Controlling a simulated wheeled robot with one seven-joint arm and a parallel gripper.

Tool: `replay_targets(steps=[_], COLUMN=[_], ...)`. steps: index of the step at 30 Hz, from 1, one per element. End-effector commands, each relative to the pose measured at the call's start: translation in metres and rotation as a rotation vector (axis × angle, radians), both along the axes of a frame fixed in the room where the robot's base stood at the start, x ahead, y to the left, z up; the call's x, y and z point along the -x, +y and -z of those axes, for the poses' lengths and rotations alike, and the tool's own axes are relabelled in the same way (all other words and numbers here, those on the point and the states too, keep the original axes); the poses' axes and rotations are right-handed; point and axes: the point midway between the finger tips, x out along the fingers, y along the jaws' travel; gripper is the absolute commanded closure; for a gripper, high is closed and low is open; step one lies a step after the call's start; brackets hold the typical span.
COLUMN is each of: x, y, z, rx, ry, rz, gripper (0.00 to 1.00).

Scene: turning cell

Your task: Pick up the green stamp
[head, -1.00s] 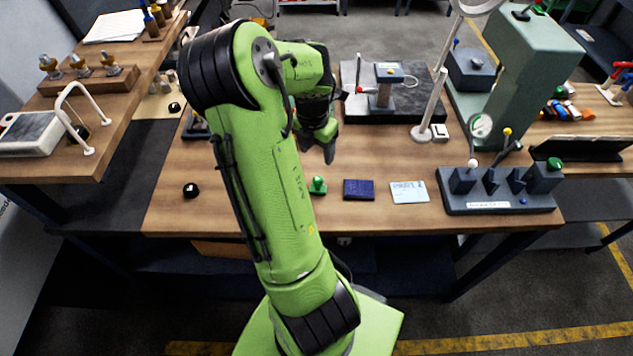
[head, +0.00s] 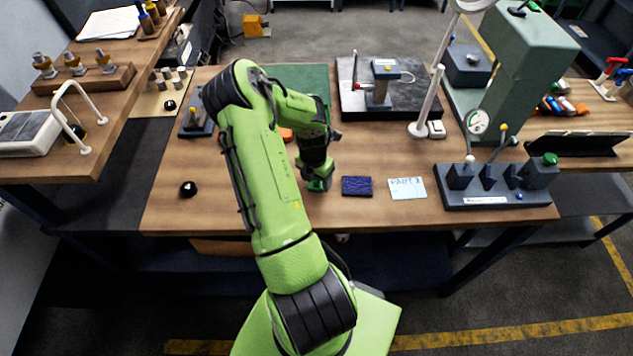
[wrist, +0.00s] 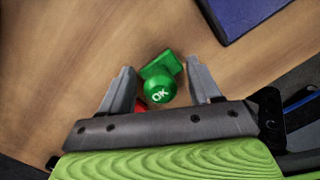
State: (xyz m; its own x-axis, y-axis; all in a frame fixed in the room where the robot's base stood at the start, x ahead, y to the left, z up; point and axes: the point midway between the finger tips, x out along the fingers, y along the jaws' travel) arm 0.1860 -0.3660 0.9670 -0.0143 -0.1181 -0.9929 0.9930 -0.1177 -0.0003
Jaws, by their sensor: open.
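The green stamp (wrist: 161,85) stands on the wooden table in the wrist view. Its round knob is marked "OK" and its green base shows behind the knob. My gripper (wrist: 160,82) is open, with one grey finger on each side of the stamp and a gap on both sides. In the head view my gripper (head: 318,184) is low over the table, and the stamp shows only as a bit of green, mostly hidden by it. A small red thing shows beside the stamp's base in the wrist view, partly hidden.
A dark blue pad (head: 356,186) lies just right of my gripper, with a white card (head: 407,188) beyond it. A grey fixture (head: 495,188) stands at the table's right. A black knob-like object (head: 188,189) sits at the left. The wood between is clear.

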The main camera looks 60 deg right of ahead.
Motion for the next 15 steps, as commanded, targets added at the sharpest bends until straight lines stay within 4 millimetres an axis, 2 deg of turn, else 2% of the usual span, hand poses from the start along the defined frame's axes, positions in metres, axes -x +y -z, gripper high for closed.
replay_targets(steps=[3,4,15], x=[-0.0003,-0.0003,-0.0001], y=[0.0000,0.0000,0.0003], z=[-0.0004,-0.0004,-0.0004], rx=[0.000,0.000,-0.001], ry=[-0.001,-0.001,0.000], rz=[0.000,0.000,0.000], gripper=[0.37,0.40,0.97])
